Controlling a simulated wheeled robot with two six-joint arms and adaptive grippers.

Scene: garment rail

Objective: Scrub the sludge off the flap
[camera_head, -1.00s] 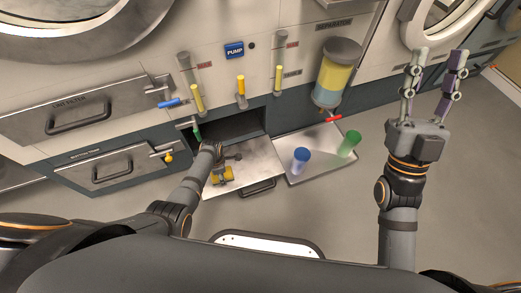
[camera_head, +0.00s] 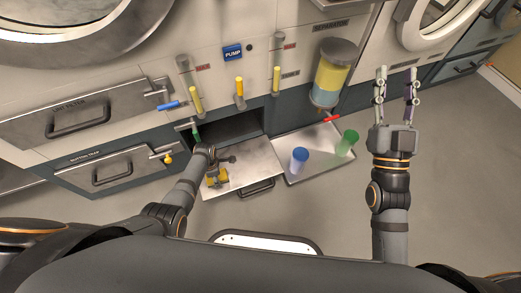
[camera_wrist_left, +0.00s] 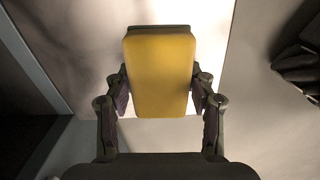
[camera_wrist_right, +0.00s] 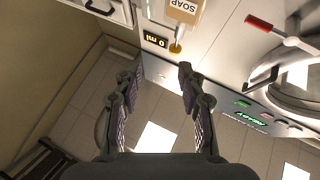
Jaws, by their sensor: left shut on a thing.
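The flap (camera_head: 254,163) is a folded-down metal panel with a dark handle, below a dark opening in the lower cabinet front. My left gripper (camera_head: 217,172) is over the left part of the flap, shut on a yellow sponge (camera_wrist_left: 160,75). The sponge also shows beneath the gripper in the head view (camera_head: 213,182). I cannot tell whether it touches the panel. No clear sludge patch can be made out; the arm and sponge hide part of the flap. My right gripper (camera_head: 396,88) is open and empty, raised at the right, with its fingers apart in the right wrist view (camera_wrist_right: 155,90).
Lever valves and handled drawers (camera_head: 105,170) line the left front. The right floor is clear.

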